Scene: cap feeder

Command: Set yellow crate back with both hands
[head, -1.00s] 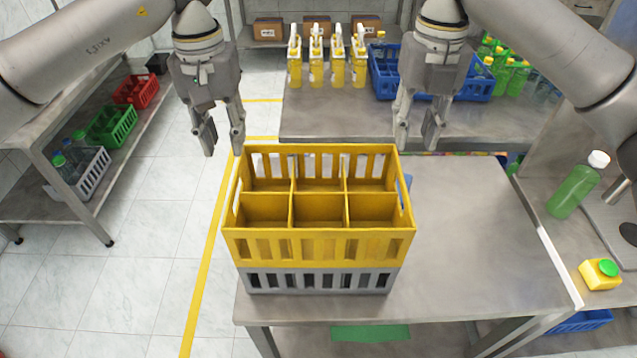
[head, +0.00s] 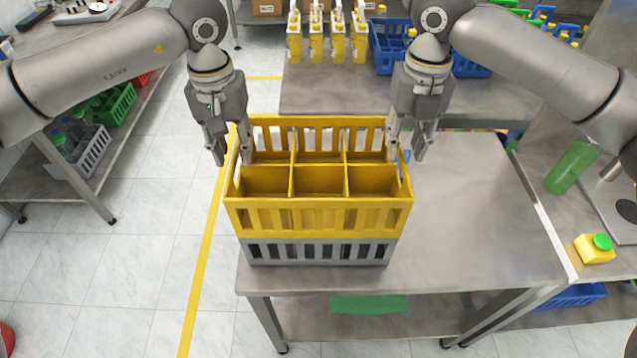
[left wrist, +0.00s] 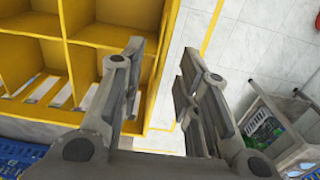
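The yellow crate (head: 318,218) is empty, has six compartments, and sits upright on a grey crate (head: 318,252) near the front left of the table. My left gripper (head: 232,160) is open at the crate's left wall, one finger on the inner side and one outside. In the left wrist view the crate's rim (left wrist: 166,55) shows between the open fingers (left wrist: 162,62). My right gripper (head: 406,154) is open at the right wall, its fingers on either side of it. Whether any finger touches the crate cannot be told.
The table (head: 470,240) is clear right of the crates. Behind stand yellow bottles (head: 337,40) and a blue crate (head: 388,50). A shelf with crates (head: 92,150) is at left.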

